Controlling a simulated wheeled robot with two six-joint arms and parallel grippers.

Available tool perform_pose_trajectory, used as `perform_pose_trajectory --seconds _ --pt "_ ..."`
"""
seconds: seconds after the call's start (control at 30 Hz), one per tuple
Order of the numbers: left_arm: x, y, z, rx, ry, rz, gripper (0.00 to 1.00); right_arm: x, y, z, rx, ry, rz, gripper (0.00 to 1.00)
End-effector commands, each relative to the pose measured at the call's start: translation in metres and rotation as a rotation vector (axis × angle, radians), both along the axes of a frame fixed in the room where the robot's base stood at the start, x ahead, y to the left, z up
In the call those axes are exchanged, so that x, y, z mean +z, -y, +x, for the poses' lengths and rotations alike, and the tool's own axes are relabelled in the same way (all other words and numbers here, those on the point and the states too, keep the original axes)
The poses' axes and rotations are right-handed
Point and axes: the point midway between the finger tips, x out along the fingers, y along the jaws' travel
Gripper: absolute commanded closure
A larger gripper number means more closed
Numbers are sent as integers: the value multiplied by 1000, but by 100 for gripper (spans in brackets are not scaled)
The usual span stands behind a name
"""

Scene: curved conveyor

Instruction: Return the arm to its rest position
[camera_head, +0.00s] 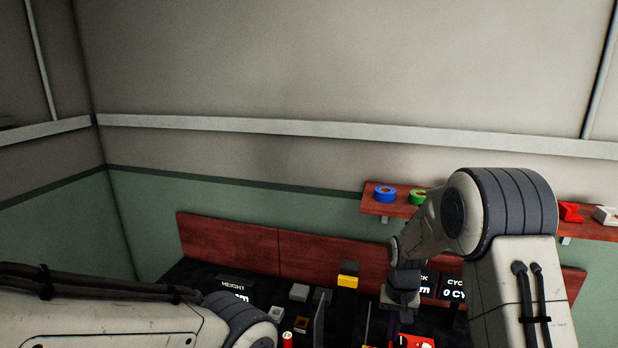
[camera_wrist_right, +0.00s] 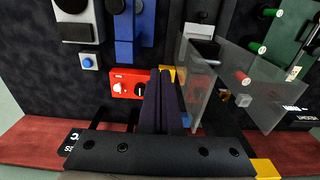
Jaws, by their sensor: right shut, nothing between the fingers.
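My right arm (camera_head: 515,290) comes in from the lower right of the head view, bent at a large rounded joint, with its forearm pointing down and left. My right gripper (camera_head: 404,312) hangs over the dark bench, left of that arm. In the right wrist view, the right gripper (camera_wrist_right: 166,80) has its two dark fingers pressed together with nothing between them. A red box (camera_wrist_right: 128,84) with round controls lies just left of the fingers; it also shows in the head view (camera_head: 412,341). My left arm (camera_head: 110,325) lies across the lower left; its gripper is outside the frame.
A clear panel (camera_wrist_right: 262,87) stands right of the fingers. Blue equipment (camera_wrist_right: 125,30) lies beyond. A red-brown backboard (camera_head: 228,243) edges the bench. A wall shelf (camera_head: 376,207) with blue (camera_head: 385,194) and green rings is behind my right arm. Above it is free space.

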Motion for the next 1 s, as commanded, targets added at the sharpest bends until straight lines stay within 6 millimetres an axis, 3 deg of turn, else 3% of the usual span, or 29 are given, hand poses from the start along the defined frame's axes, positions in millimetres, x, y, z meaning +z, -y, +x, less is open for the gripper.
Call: perform_pose_trajectory --seconds 0.27,0.57,0.77,0.9,1.0 --pt "-11 0 0 0 0 0 37 11 -23 -17 70 6 5 100" --pt "-30 0 0 0 0 0 37 28 -74 -59 231 14 16 100" --pt "-52 0 0 -1 0 0 37 39 -117 -118 413 20 29 100" --pt "-76 0 0 -1 0 0 37 39 -144 -188 608 26 47 100" --pt "-89 0 0 -1 0 0 37 34 -151 -236 739 27 59 100"
